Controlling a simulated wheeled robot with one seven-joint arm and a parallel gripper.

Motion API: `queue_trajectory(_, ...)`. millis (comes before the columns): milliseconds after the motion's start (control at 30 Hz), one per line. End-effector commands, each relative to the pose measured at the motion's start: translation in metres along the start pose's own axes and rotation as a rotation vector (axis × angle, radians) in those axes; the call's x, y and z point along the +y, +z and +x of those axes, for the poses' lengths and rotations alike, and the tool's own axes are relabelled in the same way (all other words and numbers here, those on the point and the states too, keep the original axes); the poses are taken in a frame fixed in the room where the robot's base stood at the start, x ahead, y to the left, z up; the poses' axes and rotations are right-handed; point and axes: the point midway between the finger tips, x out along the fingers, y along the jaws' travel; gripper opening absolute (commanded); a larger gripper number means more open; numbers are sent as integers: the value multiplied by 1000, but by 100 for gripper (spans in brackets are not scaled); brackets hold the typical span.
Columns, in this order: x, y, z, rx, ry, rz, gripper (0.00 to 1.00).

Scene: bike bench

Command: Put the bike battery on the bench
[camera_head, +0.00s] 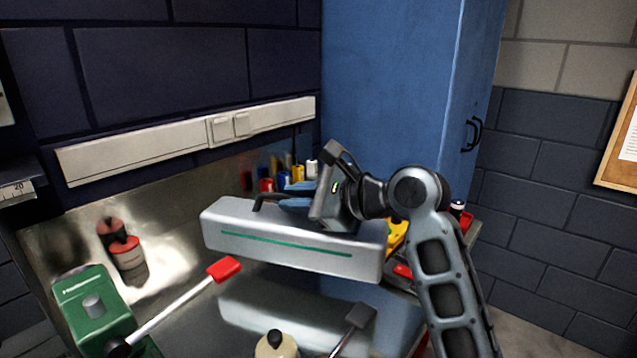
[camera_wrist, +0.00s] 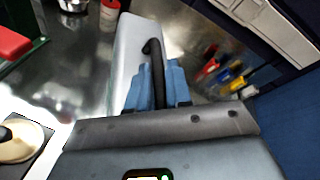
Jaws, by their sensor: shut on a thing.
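The bike battery (camera_head: 300,244) is a long silver-grey case with a green stripe and a black handle on top. In the head view it is level above the shiny metal bench (camera_head: 185,215), with its blurred reflection below it. My gripper (camera_head: 290,197) is shut on the handle, its blue fingers on either side. In the wrist view the fingers (camera_wrist: 158,88) close on the black handle (camera_wrist: 152,48), and part of the battery (camera_wrist: 125,62) shows beyond them. The battery's underside is hidden, and its exact gap to the bench cannot be told.
A green vise (camera_head: 92,305) with a red-tipped bar stands at the left front. A red-capped container (camera_head: 127,258) is behind it. A cream-coloured bottle top (camera_head: 276,345) is at the front. Coloured items (camera_head: 283,178) stand by the back wall. A blue cabinet (camera_head: 390,90) rises behind my arm.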

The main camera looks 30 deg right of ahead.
Motion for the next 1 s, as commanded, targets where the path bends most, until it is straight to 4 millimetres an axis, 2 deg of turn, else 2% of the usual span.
queue_trajectory(33, 3, 6, 5, -8, -6, -5, 0)
queue_trajectory(200, 18, 8, 22, -9, -8, -5, 0)
queue_trajectory(500, 28, 9, 33, -8, -10, -6, 0)
queue_trajectory(1000, 50, -22, 45, -7, -11, -5, 0)
